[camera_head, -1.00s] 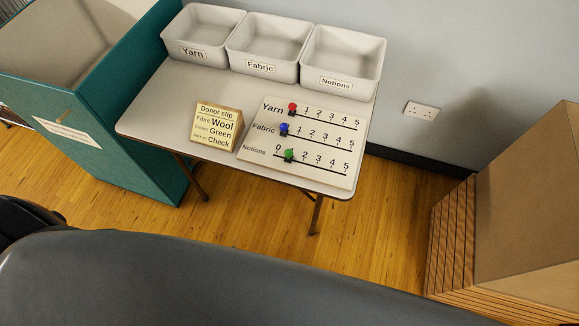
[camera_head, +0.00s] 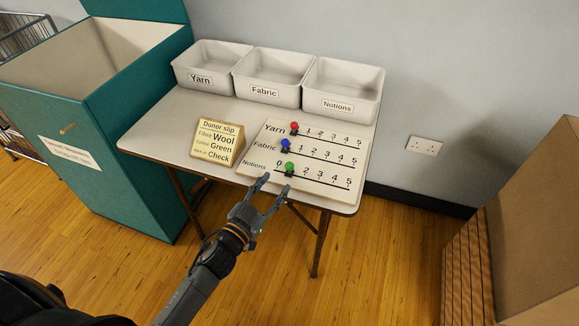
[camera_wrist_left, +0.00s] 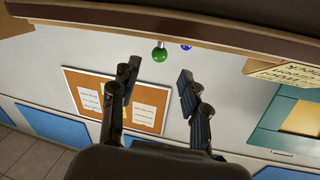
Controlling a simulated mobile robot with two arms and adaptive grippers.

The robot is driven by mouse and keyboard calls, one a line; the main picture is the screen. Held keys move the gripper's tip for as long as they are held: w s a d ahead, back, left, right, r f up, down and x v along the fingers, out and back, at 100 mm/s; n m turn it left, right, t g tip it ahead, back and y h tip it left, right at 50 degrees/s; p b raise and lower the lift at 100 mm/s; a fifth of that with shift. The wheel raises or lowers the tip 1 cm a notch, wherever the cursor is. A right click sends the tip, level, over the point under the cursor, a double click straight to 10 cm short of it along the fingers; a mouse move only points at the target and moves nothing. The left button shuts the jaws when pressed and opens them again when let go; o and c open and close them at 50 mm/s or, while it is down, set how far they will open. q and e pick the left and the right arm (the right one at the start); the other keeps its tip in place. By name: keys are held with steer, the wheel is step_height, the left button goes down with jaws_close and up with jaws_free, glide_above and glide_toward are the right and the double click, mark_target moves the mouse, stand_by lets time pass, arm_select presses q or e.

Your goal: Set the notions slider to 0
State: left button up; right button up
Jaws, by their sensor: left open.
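The slider board (camera_head: 262,183) lies near the front right of the table. Its Notions slider has a green knob (camera_head: 289,168) just right of the 0 mark, about where the hidden 1 would be. The Yarn slider's red knob (camera_head: 294,127) and the Fabric slider's blue knob (camera_head: 285,145) stand at the left ends of their rows. My left gripper (camera_head: 276,183) is open and empty, just in front of the board's near edge, below the green knob in the picture. In the left wrist view, the green knob (camera_wrist_left: 159,54) shows beyond and between the open fingers (camera_wrist_left: 157,76). My right gripper is out of view.
A donor slip stand (camera_head: 216,142) sits left of the board. Bins labelled Yarn (camera_head: 203,92), Fabric (camera_head: 265,101) and Notions (camera_head: 338,117) line the table's back. A teal box (camera_head: 120,190) stands close on the left. A brown stack (camera_head: 467,270) is at right.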

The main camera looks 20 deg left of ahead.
mark_target(290, 166)
arm_select(q)
steer(key=x, duration=0.8)
steer(key=shift+w+d, duration=0.1)
steer(key=shift+w, duration=0.15)
jaws_close()
